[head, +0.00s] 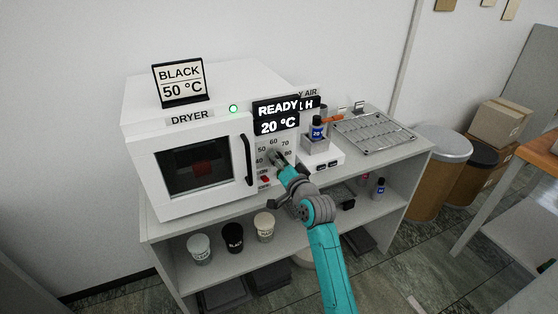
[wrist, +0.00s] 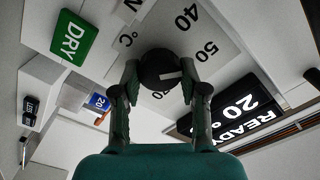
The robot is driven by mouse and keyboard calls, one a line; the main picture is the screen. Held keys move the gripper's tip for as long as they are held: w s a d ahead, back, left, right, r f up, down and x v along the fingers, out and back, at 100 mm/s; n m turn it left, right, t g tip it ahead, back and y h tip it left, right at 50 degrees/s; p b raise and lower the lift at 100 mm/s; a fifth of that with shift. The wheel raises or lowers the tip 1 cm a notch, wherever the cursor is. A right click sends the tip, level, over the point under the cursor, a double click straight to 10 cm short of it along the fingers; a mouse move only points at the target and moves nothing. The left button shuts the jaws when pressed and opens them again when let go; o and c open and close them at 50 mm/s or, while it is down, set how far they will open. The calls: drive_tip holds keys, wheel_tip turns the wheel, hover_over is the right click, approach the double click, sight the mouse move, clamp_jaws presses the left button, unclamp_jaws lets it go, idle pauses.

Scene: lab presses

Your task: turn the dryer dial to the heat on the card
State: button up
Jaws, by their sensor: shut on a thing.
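The card (head: 181,82) on top of the white dryer (head: 160,125) reads BLACK 50 °C. The dryer's display (head: 277,115) reads READY and 20 °C; it also shows in the wrist view (wrist: 235,115). The dial (wrist: 157,68) is a round black knob with a white mark, on a panel with printed numbers. My gripper (wrist: 160,75) is shut on the dial, one finger on each side. The white mark points right in the wrist view, below the 50, towards a finger that hides part of the scale. In the head view my gripper (head: 279,160) largely covers the dial.
Several cups stand on the lower shelf.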

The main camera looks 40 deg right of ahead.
idle(0.3)
drive_tip(key=o, duration=1.1)
drive_tip(key=v, duration=1.2)
